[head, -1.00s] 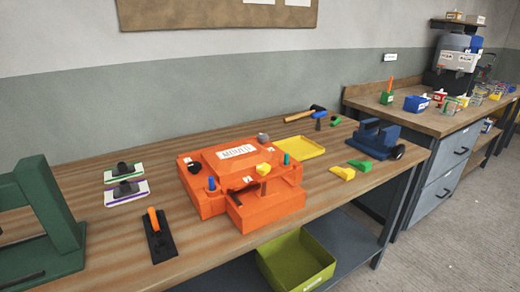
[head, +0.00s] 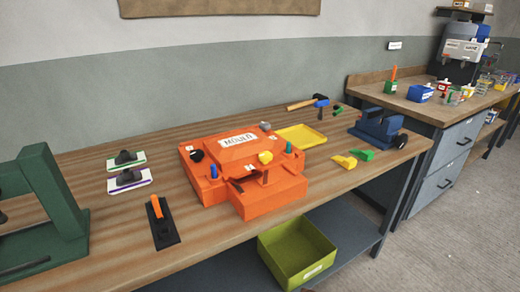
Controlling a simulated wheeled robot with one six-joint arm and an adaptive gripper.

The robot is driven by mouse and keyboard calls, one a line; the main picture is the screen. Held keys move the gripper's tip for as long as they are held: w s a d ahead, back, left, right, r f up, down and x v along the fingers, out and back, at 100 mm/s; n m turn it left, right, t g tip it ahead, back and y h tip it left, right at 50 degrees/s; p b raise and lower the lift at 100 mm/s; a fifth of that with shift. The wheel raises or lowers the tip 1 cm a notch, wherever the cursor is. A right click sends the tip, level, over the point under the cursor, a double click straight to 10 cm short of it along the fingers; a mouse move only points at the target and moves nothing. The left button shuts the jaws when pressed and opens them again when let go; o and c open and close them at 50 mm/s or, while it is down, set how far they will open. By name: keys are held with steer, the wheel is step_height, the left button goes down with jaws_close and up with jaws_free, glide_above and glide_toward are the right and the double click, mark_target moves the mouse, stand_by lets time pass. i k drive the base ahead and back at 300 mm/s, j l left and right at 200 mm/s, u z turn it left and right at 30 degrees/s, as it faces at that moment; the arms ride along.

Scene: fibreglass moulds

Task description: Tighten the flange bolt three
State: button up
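The orange mould (head: 275,203) sits on the wooden bench, with a white "MOULD" label on its raised top. Several coloured fittings stand on its flange: a black one (head: 196,155) at the left, a blue one (head: 214,172) at the front left, a yellow one (head: 265,157) at the front, a teal one (head: 289,147) at the right and a grey one (head: 265,126) at the back. Small white tags lie near some of them, too small to read, so I cannot tell which is bolt three. My gripper is not in view.
A green frame (head: 54,190) stands at the left. Two pads (head: 129,179) and an orange-handled tool (head: 157,208) lie left of the mould. A yellow tray (head: 300,136), hammer (head: 302,104) and blue vise (head: 378,127) are at the right. A lime bin (head: 297,257) sits below.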

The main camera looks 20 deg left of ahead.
mark_target(264, 126)
steer(key=i+l+u, duration=0.1)
steer(key=i+u, duration=0.35)
steer(key=i+l+u, duration=0.25)
steer(key=i+u, duration=0.2)
